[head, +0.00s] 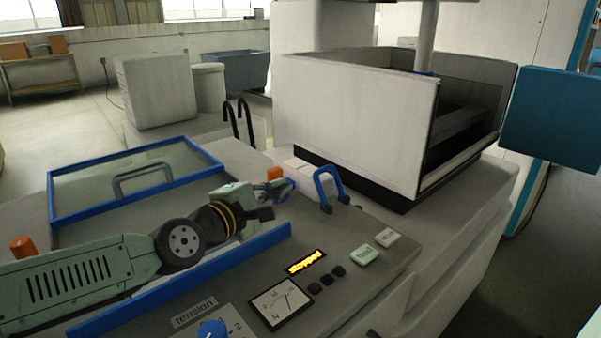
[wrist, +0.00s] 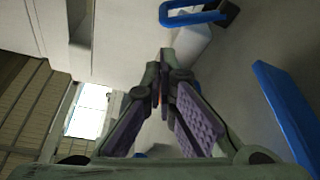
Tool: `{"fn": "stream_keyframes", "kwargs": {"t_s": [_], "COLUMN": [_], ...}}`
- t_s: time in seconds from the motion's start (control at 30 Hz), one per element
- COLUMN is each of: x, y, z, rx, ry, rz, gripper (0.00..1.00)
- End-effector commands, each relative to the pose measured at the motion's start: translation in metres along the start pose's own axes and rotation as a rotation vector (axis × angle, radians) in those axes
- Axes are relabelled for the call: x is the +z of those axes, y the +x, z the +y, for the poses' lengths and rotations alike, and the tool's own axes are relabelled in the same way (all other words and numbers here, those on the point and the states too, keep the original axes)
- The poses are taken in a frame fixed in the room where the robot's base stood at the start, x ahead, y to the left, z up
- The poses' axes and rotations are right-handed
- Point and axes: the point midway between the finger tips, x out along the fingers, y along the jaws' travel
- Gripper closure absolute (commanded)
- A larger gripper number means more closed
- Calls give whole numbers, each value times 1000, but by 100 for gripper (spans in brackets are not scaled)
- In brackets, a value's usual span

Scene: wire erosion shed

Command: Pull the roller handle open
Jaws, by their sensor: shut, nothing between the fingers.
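A blue loop handle (head: 328,183), which appears to be the roller handle, stands upright on the grey machine top, in front of the open white tank. In the wrist view the blue handle (wrist: 190,17) is at the top, beyond the fingertips. My gripper (head: 284,187) is just left of the handle in the head view, apart from it. In the wrist view my gripper (wrist: 163,92) has its fingertips together with nothing between them. I cannot tell how far the handle has moved from its shut position.
A glass lid with a blue frame (head: 125,152) and a grey handle lies at left. A blue rail (wrist: 288,112) runs close beside my gripper. Orange knobs (head: 274,174) stand nearby. The white tank (head: 350,110) rises behind the handle. A lit display (head: 306,262) and buttons are in front.

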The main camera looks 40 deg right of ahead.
Motion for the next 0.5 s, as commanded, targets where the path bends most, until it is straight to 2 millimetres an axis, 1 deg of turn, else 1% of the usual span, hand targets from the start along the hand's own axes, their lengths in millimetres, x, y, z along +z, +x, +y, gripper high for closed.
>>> {"fn": "stream_keyframes", "kwargs": {"t_s": [0.1, 0.4, 0.5], "x": [3, 3, 3], "y": [16, 66, 79], "z": [2, 2, 2], "rx": [-3, -3, -2], "ry": [1, -1, -1], "rz": [-4, -4, -4], "gripper": [100, 100, 100]}}
